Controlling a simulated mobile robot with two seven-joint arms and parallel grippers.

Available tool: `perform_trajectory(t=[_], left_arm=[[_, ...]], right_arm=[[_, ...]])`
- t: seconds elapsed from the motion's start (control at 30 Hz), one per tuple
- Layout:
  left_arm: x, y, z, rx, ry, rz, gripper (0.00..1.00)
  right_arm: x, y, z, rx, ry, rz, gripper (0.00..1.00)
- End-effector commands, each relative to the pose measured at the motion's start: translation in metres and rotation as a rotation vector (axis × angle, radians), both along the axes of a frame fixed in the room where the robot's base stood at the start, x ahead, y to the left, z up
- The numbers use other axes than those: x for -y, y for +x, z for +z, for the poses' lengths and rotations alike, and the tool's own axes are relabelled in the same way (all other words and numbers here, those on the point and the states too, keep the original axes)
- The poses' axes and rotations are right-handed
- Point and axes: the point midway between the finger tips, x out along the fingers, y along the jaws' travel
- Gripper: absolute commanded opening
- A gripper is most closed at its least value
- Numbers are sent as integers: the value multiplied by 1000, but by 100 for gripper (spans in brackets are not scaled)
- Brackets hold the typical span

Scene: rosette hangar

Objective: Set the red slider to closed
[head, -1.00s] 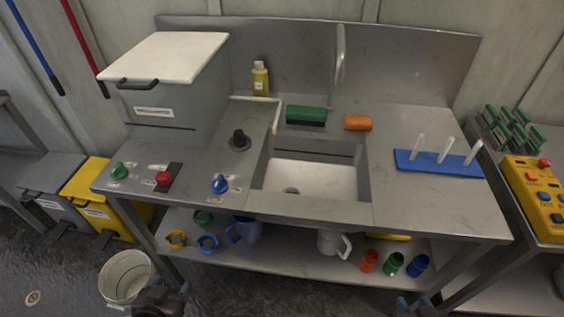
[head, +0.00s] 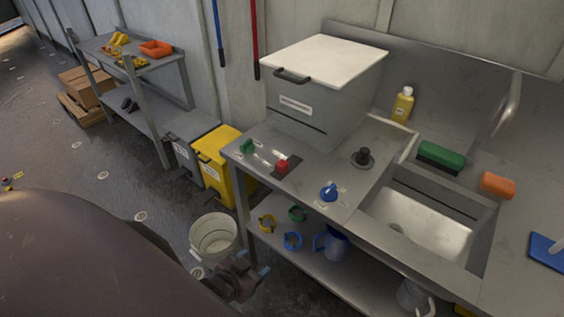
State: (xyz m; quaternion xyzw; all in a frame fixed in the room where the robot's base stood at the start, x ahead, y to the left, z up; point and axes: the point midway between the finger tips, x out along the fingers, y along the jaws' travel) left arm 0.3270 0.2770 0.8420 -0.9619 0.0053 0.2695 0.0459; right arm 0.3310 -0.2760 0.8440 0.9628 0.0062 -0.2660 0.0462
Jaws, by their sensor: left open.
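The red slider (head: 283,167) is a small red knob on a dark track (head: 290,162) on the steel counter, left of the sink. It sits toward the near end of the track. Small white labels lie beside it, too small to read. A green knob (head: 247,147) is to its left and a blue knob (head: 328,193) to its right. My left gripper (head: 259,274) is open and empty, low in front of the counter, beside the white bucket and well below the slider. My right gripper is out of view.
A white-lidded grey box (head: 320,90) and a black knob (head: 363,157) stand behind the slider. The counter edge (head: 292,192) lies between my left gripper and the slider. A white bucket (head: 213,238), yellow bin (head: 219,165) and shelf mugs (head: 333,243) are close below.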

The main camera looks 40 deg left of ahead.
Motion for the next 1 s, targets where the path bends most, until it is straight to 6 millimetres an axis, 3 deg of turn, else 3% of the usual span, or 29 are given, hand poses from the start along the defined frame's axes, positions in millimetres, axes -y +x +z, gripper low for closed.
perform_trajectory(t=[0.27,0.37,0.73,0.87,1.0], left_arm=[[0,1,1,2,1,-1,62],[0,10,7,20,4,-8,62],[-15,95,61,155,250,-267,62],[-25,122,78,189,478,-413,62],[-42,148,97,222,825,-590,62]], right_arm=[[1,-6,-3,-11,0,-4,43],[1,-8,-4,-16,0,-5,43],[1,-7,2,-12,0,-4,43],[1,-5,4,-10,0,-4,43],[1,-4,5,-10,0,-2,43]])
